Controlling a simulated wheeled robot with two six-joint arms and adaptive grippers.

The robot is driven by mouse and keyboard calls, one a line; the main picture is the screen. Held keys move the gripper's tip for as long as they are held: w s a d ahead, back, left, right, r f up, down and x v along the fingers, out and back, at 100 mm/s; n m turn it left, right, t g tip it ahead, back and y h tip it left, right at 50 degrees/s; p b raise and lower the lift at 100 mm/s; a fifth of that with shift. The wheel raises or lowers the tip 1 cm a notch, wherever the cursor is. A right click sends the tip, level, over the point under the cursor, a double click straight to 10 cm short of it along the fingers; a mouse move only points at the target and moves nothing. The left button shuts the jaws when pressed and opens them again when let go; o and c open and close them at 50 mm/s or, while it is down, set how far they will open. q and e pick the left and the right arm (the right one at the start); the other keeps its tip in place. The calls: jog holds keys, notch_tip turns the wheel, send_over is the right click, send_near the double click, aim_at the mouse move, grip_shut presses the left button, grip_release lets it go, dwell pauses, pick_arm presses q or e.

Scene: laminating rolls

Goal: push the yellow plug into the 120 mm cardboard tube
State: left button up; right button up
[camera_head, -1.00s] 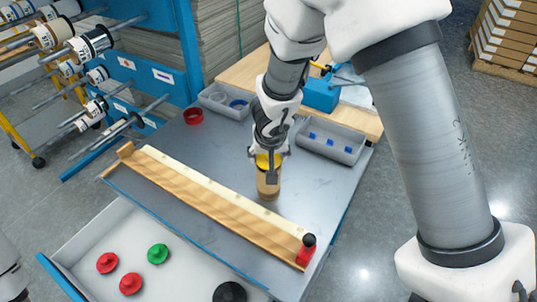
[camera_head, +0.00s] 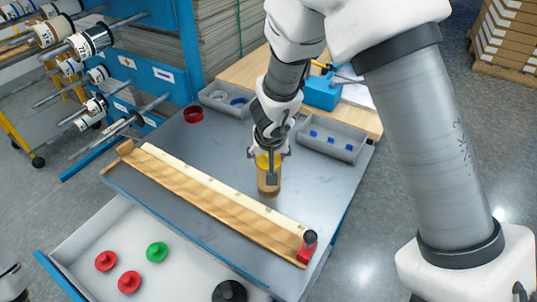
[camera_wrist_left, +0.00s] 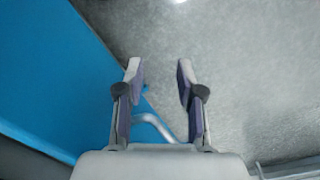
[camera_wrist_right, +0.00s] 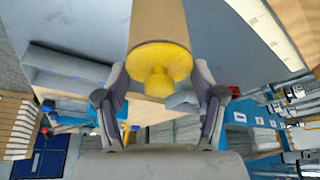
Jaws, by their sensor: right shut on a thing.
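The cardboard tube (camera_head: 269,186) stands upright on the grey tabletop. It also shows in the right wrist view (camera_wrist_right: 158,22). The yellow plug (camera_wrist_right: 160,66) sits at the tube's upper end, its flange against the rim and its round knob facing my gripper. How deep the plug's body reaches inside is hidden. My right gripper (camera_wrist_right: 160,85) is directly above the tube, shut on the plug, with a finger on either side. In the head view it covers part of the plug (camera_head: 262,161). My left gripper (camera_wrist_left: 158,80) is open and empty, away from the tube.
A wooden ruler rail (camera_head: 215,203) lies beside the tube, with a red-and-black stop (camera_head: 308,246) at its end. Grey bins (camera_head: 333,144) and a red ring (camera_head: 193,115) are farther back. An open drawer (camera_head: 90,235) holds red and green plugs (camera_head: 157,252).

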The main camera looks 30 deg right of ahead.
jog(key=o, duration=0.9)
jog(key=shift+s+f, duration=0.25)
jog(key=shift+f, duration=0.15)
jog(key=shift+c, duration=0.2)
jog(key=shift+o, duration=1.1)
jog(key=shift+w+d, duration=0.15)
jog(key=shift+w, duration=0.15)
jog(key=shift+r, duration=0.25)
jog(key=v, duration=0.6)
jog(key=shift+s+r, duration=0.4)
jog(key=shift+r, duration=0.2)
